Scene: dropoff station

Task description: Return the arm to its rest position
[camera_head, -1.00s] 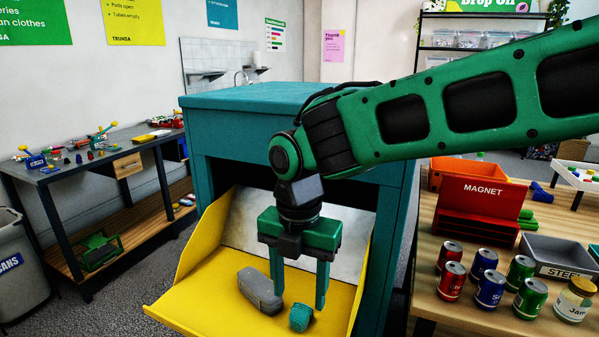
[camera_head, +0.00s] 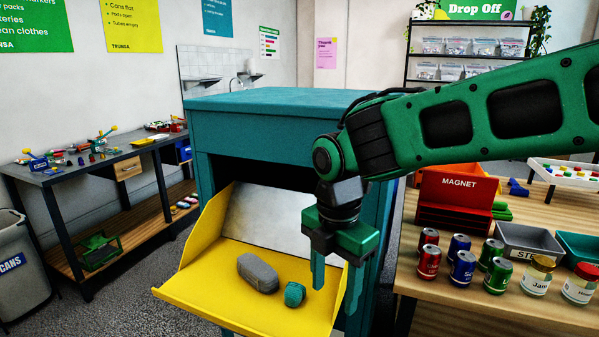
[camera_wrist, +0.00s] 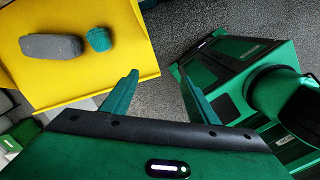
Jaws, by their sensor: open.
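My gripper (camera_head: 335,284) hangs fingers-down over the right edge of the yellow chute tray (camera_head: 215,295). Its two green fingers are apart with nothing between them. In the wrist view my gripper (camera_wrist: 157,92) is also open and empty, with grey floor beyond the fingers. A grey rounded case (camera_head: 258,273) and a small teal textured item (camera_head: 294,294) lie on the tray, left of the fingers. The wrist view shows the same grey case (camera_wrist: 50,46) and teal item (camera_wrist: 98,39) lying apart from the gripper.
The teal drop-off cabinet (camera_head: 260,104) stands behind the tray. A wooden table (camera_head: 470,305) at right holds cans (camera_head: 462,268), jars (camera_head: 537,275), a red MAGNET box (camera_head: 455,200) and a grey STEEL bin (camera_head: 525,238). A dark workbench (camera_head: 75,172) and a CANS bin (camera_head: 20,270) are at left.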

